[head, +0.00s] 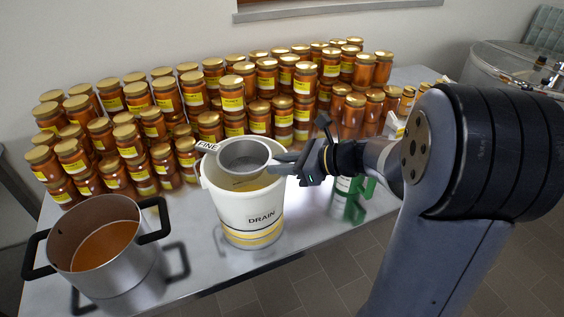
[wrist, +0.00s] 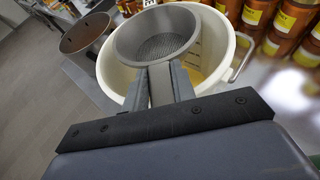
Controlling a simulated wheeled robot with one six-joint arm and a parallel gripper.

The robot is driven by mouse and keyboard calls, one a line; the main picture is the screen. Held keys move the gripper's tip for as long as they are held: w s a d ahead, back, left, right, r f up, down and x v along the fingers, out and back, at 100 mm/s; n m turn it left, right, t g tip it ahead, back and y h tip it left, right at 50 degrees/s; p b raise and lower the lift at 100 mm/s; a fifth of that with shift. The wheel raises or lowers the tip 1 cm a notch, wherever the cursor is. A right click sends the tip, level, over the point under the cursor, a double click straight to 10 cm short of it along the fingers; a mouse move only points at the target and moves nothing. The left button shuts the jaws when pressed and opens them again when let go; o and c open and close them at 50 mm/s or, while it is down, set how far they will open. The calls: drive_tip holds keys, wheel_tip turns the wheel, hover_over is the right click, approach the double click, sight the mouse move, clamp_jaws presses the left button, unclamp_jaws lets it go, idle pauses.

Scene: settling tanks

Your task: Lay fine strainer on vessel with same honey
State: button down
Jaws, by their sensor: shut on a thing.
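A grey metal strainer (head: 243,153) with a fine mesh bowl is over the mouth of a white bucket (head: 246,210) marked DRAIN. My gripper (head: 294,168) is shut on the strainer's handle, to the right of the bowl. In the wrist view the strainer (wrist: 160,45) looks level inside the bucket's rim outline; I cannot tell whether it touches the bucket (wrist: 218,52). Some amber honey shows inside the bucket. A steel pot (head: 110,270) with black handles stands at the left, holding orange-amber honey (head: 104,245). A FINE label (head: 207,146) shows behind the bucket, partly hidden.
Many honey jars (head: 232,95) with gold lids crowd the back of the table, close behind the bucket. A steel tank (head: 510,70) is at the far right. The table's front edge is near.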

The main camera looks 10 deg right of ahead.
drive_tip(key=c, duration=1.1)
unclamp_jaws()
drive_tip(key=v, duration=1.1)
drive_tip(key=shift+b, duration=0.3)
